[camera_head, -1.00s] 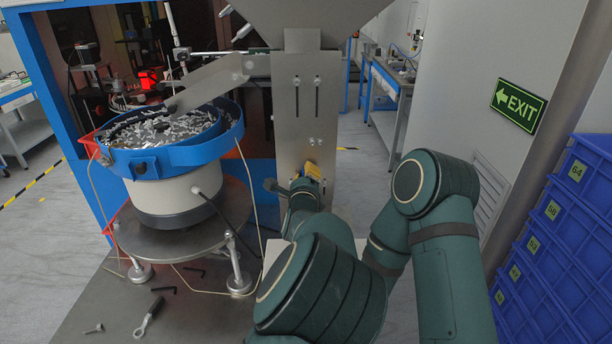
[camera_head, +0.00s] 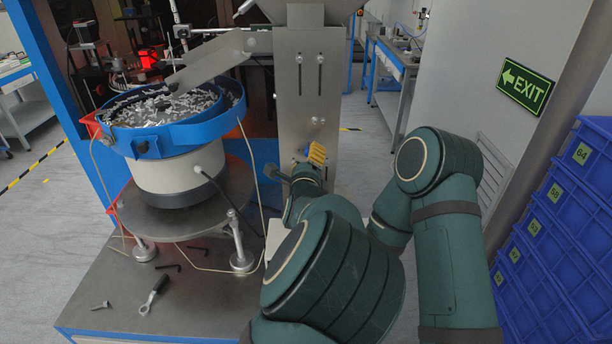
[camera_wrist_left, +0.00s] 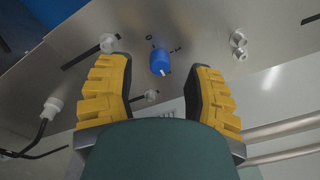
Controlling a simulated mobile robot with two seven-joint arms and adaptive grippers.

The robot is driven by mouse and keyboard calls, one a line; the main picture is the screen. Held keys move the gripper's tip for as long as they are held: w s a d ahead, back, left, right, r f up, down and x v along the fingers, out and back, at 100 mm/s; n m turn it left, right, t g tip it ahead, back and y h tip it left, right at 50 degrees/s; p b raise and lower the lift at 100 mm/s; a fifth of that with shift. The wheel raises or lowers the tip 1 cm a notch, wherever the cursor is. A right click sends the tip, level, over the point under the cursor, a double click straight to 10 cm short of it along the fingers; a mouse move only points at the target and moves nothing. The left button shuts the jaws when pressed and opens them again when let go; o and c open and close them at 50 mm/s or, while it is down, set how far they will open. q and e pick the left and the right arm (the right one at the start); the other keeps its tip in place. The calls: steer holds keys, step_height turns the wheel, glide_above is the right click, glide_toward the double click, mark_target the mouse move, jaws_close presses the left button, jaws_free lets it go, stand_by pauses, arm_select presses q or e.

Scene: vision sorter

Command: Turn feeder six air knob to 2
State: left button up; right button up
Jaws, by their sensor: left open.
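A blue knob (camera_wrist_left: 160,62) with a white pointer mark sits on a grey metal panel (camera_wrist_left: 215,25) in the left wrist view. Small dark scale marks are printed beside it, one looking like a 0; the others are too small to read. My left gripper (camera_wrist_left: 165,88) has yellow ribbed fingers, spread wide and empty, with the knob beyond and between their tips, apart from both. In the head view, the left gripper (camera_head: 317,153) is at the lower part of the upright steel panel (camera_head: 312,95), mostly hidden by my green arm. My right gripper does not show.
A bowl feeder (camera_head: 180,172) with a blue rim and loose metal parts stands left of my gripper. A wrench (camera_head: 153,294) and a bolt (camera_head: 100,305) lie on the steel plate. Blue crates (camera_head: 560,240) are stacked at right.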

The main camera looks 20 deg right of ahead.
arm_select(q)
steer(key=v, duration=0.9)
steer(key=shift+s+a, duration=0.1)
steer(key=shift+s, duration=0.05)
